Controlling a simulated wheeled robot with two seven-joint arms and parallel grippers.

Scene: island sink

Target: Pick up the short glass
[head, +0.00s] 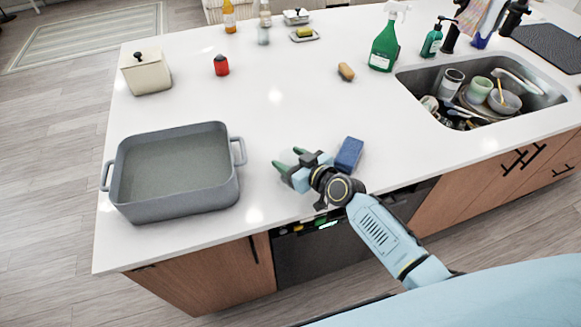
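My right gripper (286,157) is over the front part of the white island counter, pointing left toward the grey roasting pan. Its two green-tipped fingers are apart with nothing seen between them. A small pale, see-through vessel (263,35), which may be the short glass, stands at the far edge of the counter, well away from the gripper. It is too small to be sure. Cups lie in the sink, one of them a striped grey one (451,83) and one pale green (479,90). My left gripper is not in view.
A grey roasting pan (228,190) stands left of the gripper, and a blue sponge (348,154) lies right beside it. The counter's middle is clear.

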